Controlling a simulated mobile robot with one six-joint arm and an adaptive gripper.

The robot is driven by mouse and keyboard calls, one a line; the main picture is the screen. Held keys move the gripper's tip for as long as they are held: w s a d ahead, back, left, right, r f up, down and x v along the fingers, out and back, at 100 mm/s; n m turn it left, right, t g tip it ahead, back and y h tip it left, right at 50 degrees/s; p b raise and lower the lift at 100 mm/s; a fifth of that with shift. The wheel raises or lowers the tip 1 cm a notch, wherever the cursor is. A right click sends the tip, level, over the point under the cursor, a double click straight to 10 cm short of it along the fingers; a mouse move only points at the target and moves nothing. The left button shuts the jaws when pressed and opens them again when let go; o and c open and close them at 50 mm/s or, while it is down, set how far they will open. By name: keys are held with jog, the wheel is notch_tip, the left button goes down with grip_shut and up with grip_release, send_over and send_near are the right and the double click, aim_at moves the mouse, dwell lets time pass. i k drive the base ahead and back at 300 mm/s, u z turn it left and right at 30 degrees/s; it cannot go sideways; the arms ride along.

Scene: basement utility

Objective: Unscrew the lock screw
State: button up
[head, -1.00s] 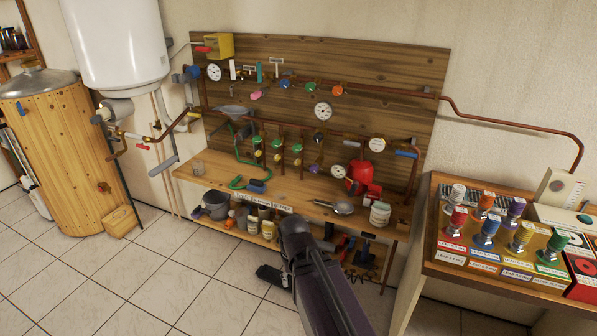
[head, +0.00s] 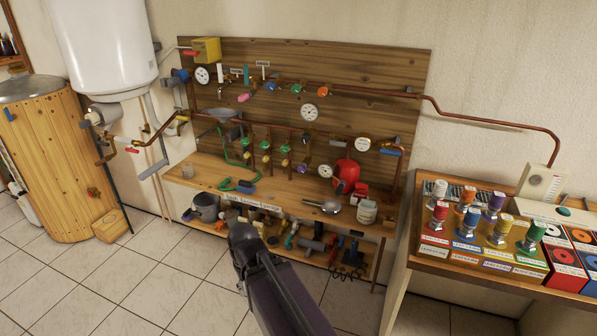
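My arm reaches up from the bottom of the head view, with its dark end (head: 243,236) in front of the bench's lower shelf. Its fingers are not clearly visible, so I cannot tell whether anything is held. The wooden pipe panel (head: 365,80) stands behind the bench with copper pipes, gauges and coloured valve knobs. A lock screw cannot be made out at this size. My arm end is apart from the panel and its fittings.
A side table (head: 433,266) with coloured knobs stands at right. A wooden barrel (head: 52,165) stands at left. The tiled floor (head: 130,275) is open at lower left.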

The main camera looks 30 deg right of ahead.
aim_at(301, 168)
jog(key=z, duration=0.05)
jog(key=i, duration=1)
